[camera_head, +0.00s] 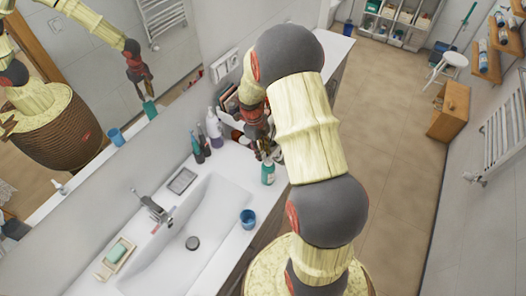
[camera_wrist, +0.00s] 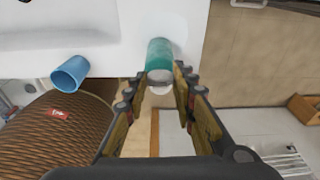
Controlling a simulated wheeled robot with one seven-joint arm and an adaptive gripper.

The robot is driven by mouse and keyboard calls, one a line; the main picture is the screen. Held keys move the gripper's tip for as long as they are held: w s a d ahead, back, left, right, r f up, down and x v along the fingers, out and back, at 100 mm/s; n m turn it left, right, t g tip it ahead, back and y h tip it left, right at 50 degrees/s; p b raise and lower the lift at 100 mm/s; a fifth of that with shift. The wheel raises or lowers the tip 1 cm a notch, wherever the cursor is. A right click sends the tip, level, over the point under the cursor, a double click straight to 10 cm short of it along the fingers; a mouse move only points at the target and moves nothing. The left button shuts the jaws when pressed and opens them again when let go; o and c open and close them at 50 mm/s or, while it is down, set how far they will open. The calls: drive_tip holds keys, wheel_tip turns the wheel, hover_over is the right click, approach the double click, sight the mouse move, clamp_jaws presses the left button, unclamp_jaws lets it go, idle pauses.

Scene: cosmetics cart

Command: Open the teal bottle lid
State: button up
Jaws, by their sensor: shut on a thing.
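The teal bottle (camera_head: 268,176) stands upright on the white counter near its front edge, right of the sink. In the wrist view the teal bottle (camera_wrist: 159,54) is seen from above, with its whitish lid (camera_wrist: 159,76) toward me. My gripper (camera_wrist: 161,77) has one finger on each side of the lid and is shut on it. In the head view my gripper (camera_head: 267,153) is just above the bottle, and its fingers partly hide the lid.
A blue cup (camera_head: 248,217) stands on the counter left of the bottle; the blue cup (camera_wrist: 70,73) also shows in the wrist view. Several bottles (camera_head: 205,137) stand by the mirror. The sink (camera_head: 196,222) is to the left.

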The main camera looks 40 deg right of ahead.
drive_tip(key=shift+f+g, duration=0.1)
drive_tip(key=shift+g, duration=0.3)
drive_tip(key=o, duration=1.2)
drive_tip(key=shift+c, duration=0.2)
drive_tip(key=shift+w, duration=0.1)
drive_tip(key=v, duration=1.2)
drive_tip(key=shift+a, duration=0.2)
